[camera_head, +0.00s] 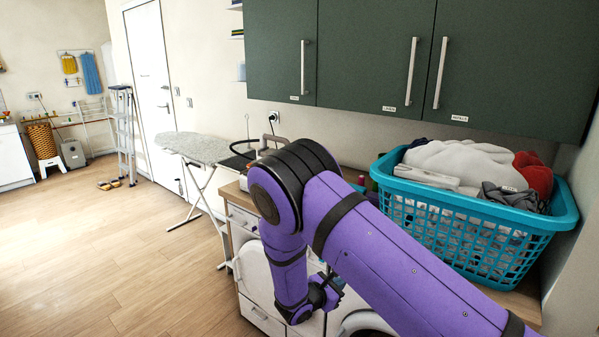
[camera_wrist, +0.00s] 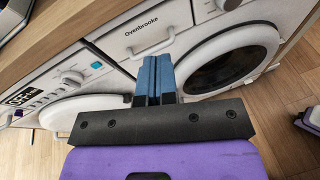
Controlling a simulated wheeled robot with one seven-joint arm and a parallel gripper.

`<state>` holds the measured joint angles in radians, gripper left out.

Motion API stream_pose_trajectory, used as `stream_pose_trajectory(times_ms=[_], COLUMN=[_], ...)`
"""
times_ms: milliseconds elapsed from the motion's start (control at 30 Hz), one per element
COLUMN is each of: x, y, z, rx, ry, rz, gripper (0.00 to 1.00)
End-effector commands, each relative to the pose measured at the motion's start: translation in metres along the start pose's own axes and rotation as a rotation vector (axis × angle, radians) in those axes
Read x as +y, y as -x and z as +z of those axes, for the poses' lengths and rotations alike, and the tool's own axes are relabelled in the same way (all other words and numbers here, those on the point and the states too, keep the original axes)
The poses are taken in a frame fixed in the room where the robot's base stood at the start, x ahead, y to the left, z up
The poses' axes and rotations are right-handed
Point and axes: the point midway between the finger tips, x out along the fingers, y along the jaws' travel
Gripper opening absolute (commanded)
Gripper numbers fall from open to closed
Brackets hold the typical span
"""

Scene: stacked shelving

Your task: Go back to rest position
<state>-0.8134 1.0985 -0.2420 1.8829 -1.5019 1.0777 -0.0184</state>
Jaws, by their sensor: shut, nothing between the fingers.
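My purple arm reaches across the front of the counter in the head view, bent at a black elbow joint. Its wrist hangs low before the washing machines, and the gripper fingers are mostly hidden there. In the wrist view my gripper (camera_wrist: 154,80) is shut, its two blue fingers side by side with nothing between them. It points at the white machine fronts, below a drawer marked Ovenbrooke (camera_wrist: 148,36). A round door (camera_wrist: 226,60) is at the right and another white door (camera_wrist: 90,112) at the left.
A teal laundry basket (camera_head: 462,232) full of clothes stands on the counter at the right. Green cabinets (camera_head: 380,55) hang above. An ironing board (camera_head: 192,146) stands left of the counter. A stepladder (camera_head: 122,130) is farther back. The wooden floor (camera_head: 110,245) at the left is clear.

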Motion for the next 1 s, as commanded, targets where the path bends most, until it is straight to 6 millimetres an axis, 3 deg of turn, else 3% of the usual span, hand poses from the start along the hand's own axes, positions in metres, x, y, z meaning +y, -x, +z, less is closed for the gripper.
stream_pose_trajectory(times_ms=[33, 100, 500, 1000], x=[-0.001, -0.005, -0.048, -0.13], y=[-0.001, -0.002, 0.003, 0.037], z=[0.022, 0.048, 0.185, 0.319], rx=[0.012, 0.03, 0.133, 0.284], ry=[-0.053, -0.12, -0.505, -0.987], rz=[-0.041, -0.099, -0.403, -0.712], gripper=[0.0, 0.0, 0.0, 0.0])
